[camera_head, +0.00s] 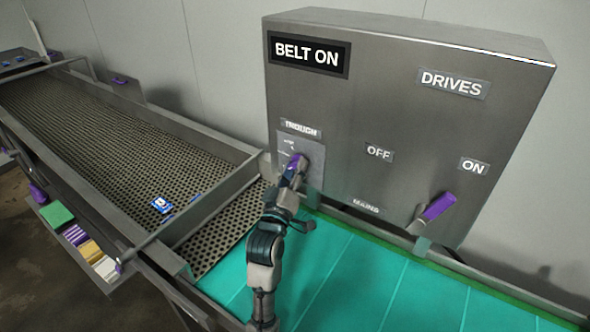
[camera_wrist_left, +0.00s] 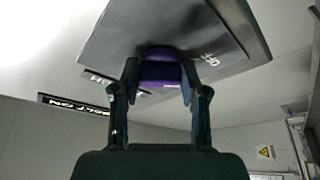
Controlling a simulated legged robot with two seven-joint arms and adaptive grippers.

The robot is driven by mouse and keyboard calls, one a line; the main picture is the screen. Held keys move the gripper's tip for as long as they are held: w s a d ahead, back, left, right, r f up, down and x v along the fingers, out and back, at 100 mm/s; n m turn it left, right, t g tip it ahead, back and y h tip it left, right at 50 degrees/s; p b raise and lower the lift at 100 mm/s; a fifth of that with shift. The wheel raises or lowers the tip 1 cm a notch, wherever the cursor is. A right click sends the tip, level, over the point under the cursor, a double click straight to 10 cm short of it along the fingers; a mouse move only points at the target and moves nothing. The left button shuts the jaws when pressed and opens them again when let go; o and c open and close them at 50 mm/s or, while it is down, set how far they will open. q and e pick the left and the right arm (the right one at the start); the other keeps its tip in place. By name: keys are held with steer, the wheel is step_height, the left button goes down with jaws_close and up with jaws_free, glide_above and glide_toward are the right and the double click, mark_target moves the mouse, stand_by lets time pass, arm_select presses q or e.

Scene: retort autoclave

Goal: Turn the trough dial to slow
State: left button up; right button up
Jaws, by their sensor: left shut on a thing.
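The trough dial (camera_head: 294,171) is a purple knob on a pale plate (camera_head: 312,160) under the TROUGH label, low on the left of the grey control box. My left gripper (camera_head: 291,182) is at the dial and shut on it, hiding part of it and of the plate's markings. In the left wrist view the purple dial (camera_wrist_left: 161,74) sits between the two dark fingers (camera_wrist_left: 160,95), against the box face. The dial's exact setting cannot be read. My right gripper is not in view.
The control box (camera_head: 340,110) carries a BELT ON sign (camera_head: 308,54), a DRIVES label (camera_head: 453,84) and a purple-handled lever (camera_head: 437,207) near ON. A teal belt (camera_head: 350,275) runs below. A perforated trough (camera_head: 110,125) with small blue-white packs (camera_head: 162,204) lies left.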

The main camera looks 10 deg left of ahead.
arm_select(q)
steer(key=shift+w+a+m+g+h+p, duration=0.1)
steer(key=shift+m+h+p, duration=0.15)
steer(key=shift+m+h, duration=1.35)
steer(key=shift+s+a+m+g+h+p, duration=0.1)
steer(key=shift+m+h+p, duration=0.35)
steer(key=shift+m, duration=2.1)
steer(key=shift+w+a+m+g+h+p, duration=0.1)
steer(key=shift+m+h, duration=1.15)
steer(key=shift+m, duration=0.8)
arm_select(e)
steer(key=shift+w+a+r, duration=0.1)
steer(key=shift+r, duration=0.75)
arm_select(q)
steer(key=shift+r+m, duration=0.1)
steer(key=shift+m, duration=0.2)
steer(key=o, duration=1.1)
steer(key=shift+o, duration=0.2)
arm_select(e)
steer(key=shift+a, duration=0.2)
